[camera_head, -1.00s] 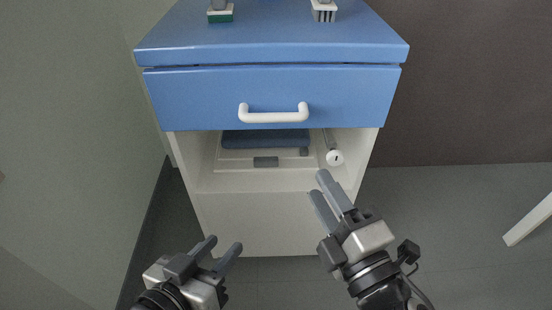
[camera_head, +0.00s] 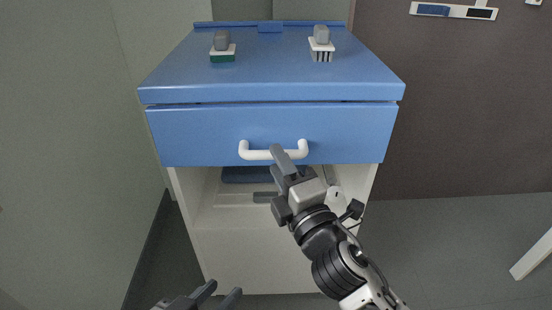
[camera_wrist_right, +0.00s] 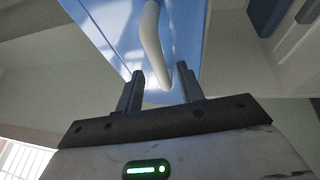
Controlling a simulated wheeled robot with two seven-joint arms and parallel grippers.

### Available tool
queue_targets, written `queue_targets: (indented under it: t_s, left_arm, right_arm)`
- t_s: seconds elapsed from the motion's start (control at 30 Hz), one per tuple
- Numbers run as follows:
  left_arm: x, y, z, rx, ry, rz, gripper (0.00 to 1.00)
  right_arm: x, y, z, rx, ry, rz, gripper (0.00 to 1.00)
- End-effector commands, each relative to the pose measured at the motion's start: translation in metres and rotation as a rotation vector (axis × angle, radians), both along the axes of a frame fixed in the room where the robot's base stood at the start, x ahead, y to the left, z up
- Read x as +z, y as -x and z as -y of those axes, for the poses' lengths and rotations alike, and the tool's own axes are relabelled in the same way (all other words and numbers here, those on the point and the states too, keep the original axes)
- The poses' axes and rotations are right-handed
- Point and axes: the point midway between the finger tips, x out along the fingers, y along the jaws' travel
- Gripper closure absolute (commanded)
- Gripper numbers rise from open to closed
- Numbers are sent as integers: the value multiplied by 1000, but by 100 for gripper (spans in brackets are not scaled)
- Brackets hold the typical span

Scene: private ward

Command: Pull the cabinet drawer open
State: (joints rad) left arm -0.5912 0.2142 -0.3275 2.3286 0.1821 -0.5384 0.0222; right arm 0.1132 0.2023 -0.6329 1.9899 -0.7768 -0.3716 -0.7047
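The blue drawer front (camera_head: 190,135) is closed, flush under the cabinet top. Its white curved handle (camera_head: 255,154) also shows in the right wrist view (camera_wrist_right: 152,40). My right gripper (camera_head: 281,155) is at the right half of the handle and covers part of it. In the right wrist view, its two fingers (camera_wrist_right: 160,88) are apart, with the handle's near end seen between them. I see no clear contact. My left gripper (camera_head: 216,294) is low at the bottom edge, well below the drawer. Its fingers are apart and empty, and the rest of it is cut off.
The cabinet top (camera_head: 270,75) bears a green-based brush-like item (camera_head: 222,48) and a similar item with dark stripes (camera_head: 321,45). An open white shelf (camera_head: 220,215) under the drawer holds a blue item.

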Motion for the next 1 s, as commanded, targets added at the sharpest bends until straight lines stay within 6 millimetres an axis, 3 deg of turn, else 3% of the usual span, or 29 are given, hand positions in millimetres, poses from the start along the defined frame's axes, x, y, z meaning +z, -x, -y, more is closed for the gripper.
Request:
queue_targets:
  t_s: [0.2,0.47,0.5,0.63,1.0]
  left_arm:
    - [1,-1,0,2,5,9,64]
    - [4,-1,1,1,8,15,64]
    - [4,-1,1,1,8,16,64]
    - [4,-1,1,0,9,16,64]
    - [5,0,1,-4,3,11,64]
  right_arm:
    - [2,-16,-7,0,0,-1,62]
    - [3,-17,-7,0,0,-2,62]
    - [3,-17,-7,0,0,-2,65]
    - [3,-17,-7,0,-1,-1,100]
    - [3,-18,-15,17,-1,-3,100]
